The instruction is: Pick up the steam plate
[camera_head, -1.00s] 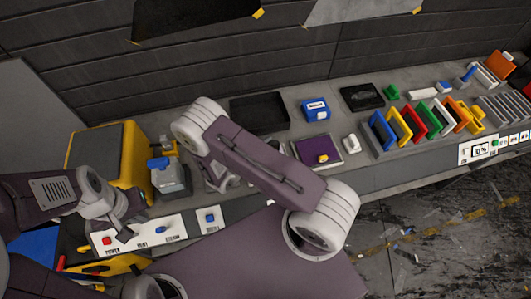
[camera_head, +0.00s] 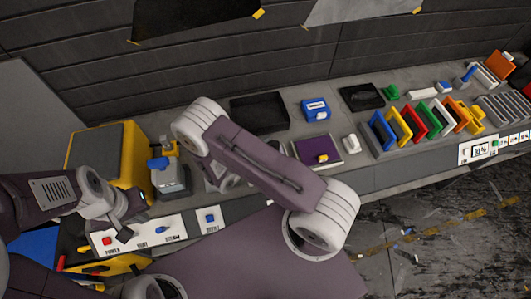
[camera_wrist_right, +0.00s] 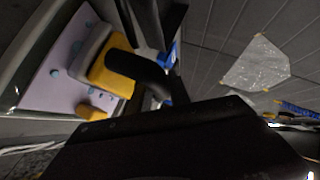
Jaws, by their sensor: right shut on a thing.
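My right arm crosses the middle of the head view, and its forearm and wrist hide the right gripper there. In the right wrist view, a pale lilac plate (camera_wrist_right: 62,62) with teal dots and a yellow block with a grey edge (camera_wrist_right: 108,68) fills the left side; it looks like the steam plate. Dark fingers of my right gripper (camera_wrist_right: 150,62) lie against the yellow block, shut on it. The exact contact is partly hidden. My left gripper (camera_head: 127,226) hangs over the labelled switch panel at the lower left; its jaw opening is unclear.
A blue-topped grey container (camera_head: 167,178) stands beside a yellow machine (camera_head: 128,155) at the left. A purple pad (camera_head: 308,147), a blue box (camera_head: 315,110), a black tray (camera_head: 250,115) and a colourful rack (camera_head: 375,145) line the bench. Bare bench shows between several items.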

